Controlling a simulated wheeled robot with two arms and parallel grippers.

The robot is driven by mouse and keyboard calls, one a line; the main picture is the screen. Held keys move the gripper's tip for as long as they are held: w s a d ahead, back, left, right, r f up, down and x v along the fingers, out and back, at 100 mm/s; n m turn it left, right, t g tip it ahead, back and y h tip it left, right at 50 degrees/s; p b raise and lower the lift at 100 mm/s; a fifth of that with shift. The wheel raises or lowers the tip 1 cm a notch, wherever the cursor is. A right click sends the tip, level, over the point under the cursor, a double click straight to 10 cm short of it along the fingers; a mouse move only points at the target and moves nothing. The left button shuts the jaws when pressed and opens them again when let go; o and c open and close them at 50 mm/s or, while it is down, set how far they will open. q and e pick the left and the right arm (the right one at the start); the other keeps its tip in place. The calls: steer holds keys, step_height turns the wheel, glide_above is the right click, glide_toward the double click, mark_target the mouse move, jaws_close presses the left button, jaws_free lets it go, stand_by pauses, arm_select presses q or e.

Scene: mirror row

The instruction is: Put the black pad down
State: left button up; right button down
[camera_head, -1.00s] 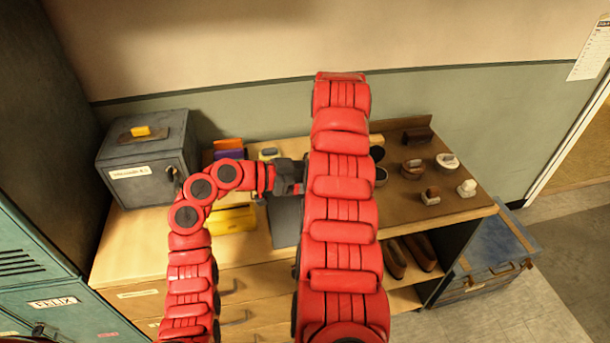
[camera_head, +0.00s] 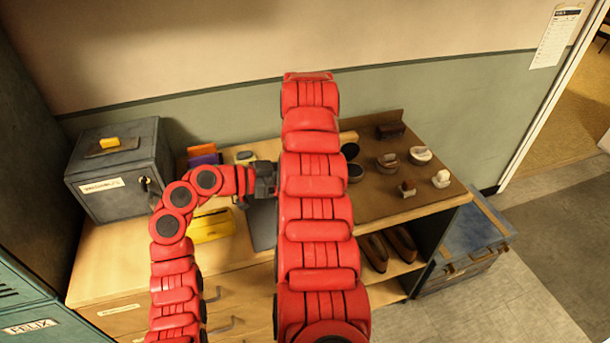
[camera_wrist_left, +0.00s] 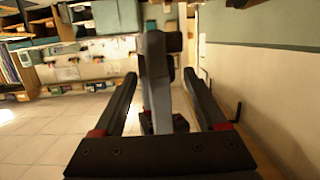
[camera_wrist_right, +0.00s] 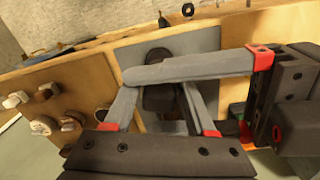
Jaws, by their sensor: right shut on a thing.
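The black pad (camera_wrist_right: 160,98) shows in the right wrist view between the fingers of my right gripper (camera_wrist_right: 160,92), which is shut on it. A grey finger of my left gripper crosses in front of part of the pad there. In the head view my right arm hides its own gripper and the pad. My left gripper (camera_head: 266,180) is beside that arm, above the counter. In the left wrist view my left gripper (camera_wrist_left: 163,88) is open, and a grey finger-like part stands between its fingers. I cannot tell whether it touches them.
A grey mat (camera_head: 263,228) lies on the wooden counter (camera_head: 115,270). A yellow case (camera_head: 210,228), a dark lockbox (camera_head: 90,185) and orange and purple blocks (camera_head: 203,155) are left. Brushes (camera_head: 387,163) and round tins (camera_head: 355,172) crowd the brown right side. A blue chest (camera_head: 480,230) stands at right.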

arm_select(q)
steer(key=v, duration=1.2)
steer(key=shift+s+f, duration=0.1)
